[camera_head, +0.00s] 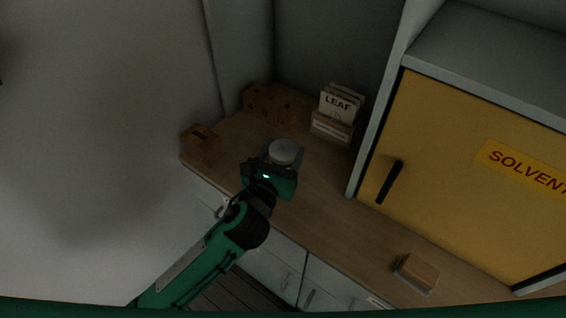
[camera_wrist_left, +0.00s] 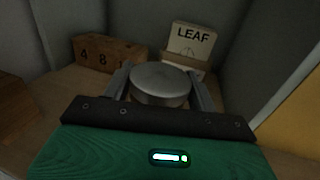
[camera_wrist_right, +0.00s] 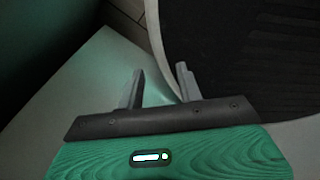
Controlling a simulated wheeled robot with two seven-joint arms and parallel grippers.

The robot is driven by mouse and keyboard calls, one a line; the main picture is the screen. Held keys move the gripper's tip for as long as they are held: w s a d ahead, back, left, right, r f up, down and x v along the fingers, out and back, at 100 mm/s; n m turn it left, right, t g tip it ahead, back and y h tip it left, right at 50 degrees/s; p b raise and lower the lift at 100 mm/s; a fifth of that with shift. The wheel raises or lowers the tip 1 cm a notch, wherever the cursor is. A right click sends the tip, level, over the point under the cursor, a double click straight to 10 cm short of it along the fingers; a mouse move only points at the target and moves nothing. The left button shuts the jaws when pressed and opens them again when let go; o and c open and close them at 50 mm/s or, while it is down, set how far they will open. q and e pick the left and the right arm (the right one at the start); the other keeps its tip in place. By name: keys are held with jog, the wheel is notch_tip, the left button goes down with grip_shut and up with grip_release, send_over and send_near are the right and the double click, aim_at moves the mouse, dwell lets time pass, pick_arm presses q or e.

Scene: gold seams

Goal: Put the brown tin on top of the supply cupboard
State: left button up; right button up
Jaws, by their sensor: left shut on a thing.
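A round tin with a grey metal lid (camera_head: 286,151) is at the back of the wooden counter. In the left wrist view the tin (camera_wrist_left: 160,80) shows its lid and a little of its brownish side. My left gripper (camera_head: 281,162) is shut on it, one finger on each side. Whether the tin touches the counter cannot be told. A cupboard with a yellow door (camera_head: 455,165), a dark handle and a "SOLVENT" label stands at the right; its grey top (camera_head: 490,45) looks bare. My right gripper (camera_wrist_right: 160,85) is open and empty, away from the counter.
Cards marked "LEAF" (camera_head: 338,103) stand in a wooden holder behind the tin. A numbered wooden block (camera_wrist_left: 105,52) and another wooden block (camera_head: 203,143) are at the left. A brown block-like item (camera_head: 417,271) lies near the front right. The counter's middle (camera_head: 345,220) is clear.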

pick_arm(q)
notch_tip(320, 180, down, 3)
jog(key=shift+f, duration=0.45)
jog(key=shift+b, duration=0.3)
jog(key=shift+f, duration=0.2)
jog(key=o, duration=1.1)
jog(key=shift+r, duration=0.15)
